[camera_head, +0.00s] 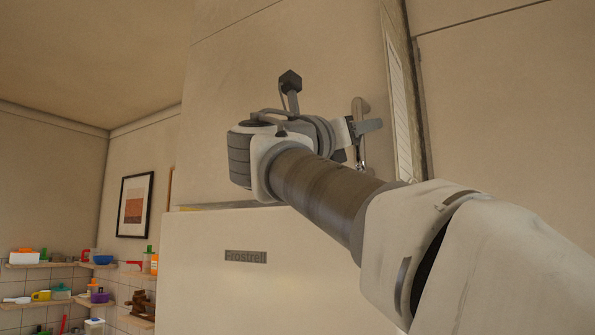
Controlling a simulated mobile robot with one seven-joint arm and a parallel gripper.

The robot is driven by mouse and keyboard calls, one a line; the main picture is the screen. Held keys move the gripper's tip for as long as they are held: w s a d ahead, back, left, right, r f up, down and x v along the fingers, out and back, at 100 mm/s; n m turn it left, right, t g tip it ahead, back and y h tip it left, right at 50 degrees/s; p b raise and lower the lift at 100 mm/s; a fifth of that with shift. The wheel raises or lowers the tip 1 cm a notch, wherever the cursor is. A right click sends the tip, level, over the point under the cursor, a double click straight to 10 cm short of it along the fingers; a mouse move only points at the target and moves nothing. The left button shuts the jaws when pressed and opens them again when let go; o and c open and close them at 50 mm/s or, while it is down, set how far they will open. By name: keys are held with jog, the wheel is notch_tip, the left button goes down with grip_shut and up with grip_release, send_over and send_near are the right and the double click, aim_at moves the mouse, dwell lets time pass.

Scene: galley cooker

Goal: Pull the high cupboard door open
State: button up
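The high cupboard door (325,55) is a large beige panel above the fridge. Its handle (359,105) is a pale upright bar near the door's right edge. To the right of that edge a narrow strip with a pale slatted panel shows, and I cannot tell for certain whether the door stands ajar. My gripper (361,133) is at the handle, with one grey finger sticking out to the right across it. My own wrist hides much of the fingers, so I cannot tell whether they close on the handle or only lie beside it.
A white fridge (205,285) labelled Frostrell stands below the cupboard. Another tall beige panel (510,110) is to the right, past a dark gap. At the far left are shelves (45,265) with several colourful items, and a framed picture (135,205) on the wall.

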grip_shut()
dwell(1.2)
